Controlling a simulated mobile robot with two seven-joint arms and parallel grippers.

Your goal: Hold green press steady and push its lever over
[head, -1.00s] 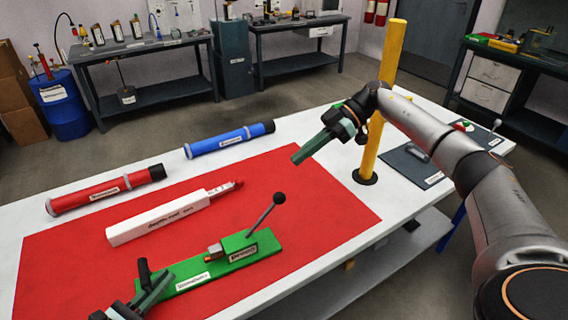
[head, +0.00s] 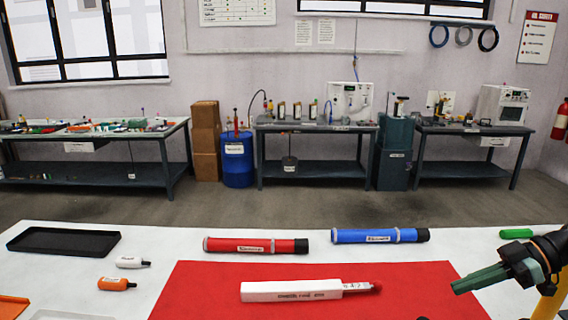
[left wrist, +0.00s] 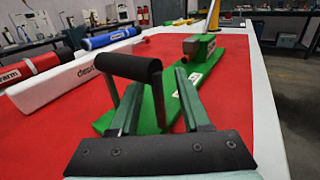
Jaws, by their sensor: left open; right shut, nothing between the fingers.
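The green press (left wrist: 147,118) lies on the red mat in the left wrist view. Its black bar handle (left wrist: 128,66) stands near the camera, and a green block with a coppery plug (left wrist: 191,47) sits at its far end. Its lever cannot be made out. My left gripper (left wrist: 158,78) is open, its two fingers reaching low around the handle end, apparently without gripping. In the head view the press is below the frame. My right gripper (head: 456,287) is shut and empty at the right, above the table and away from the press.
A red tube (head: 255,245), a blue tube (head: 380,235) and a white box (head: 290,291) lie on the table behind the press. A yellow post (head: 550,300) stands by my right gripper. A black tray (head: 62,240) and small bottles are at the left.

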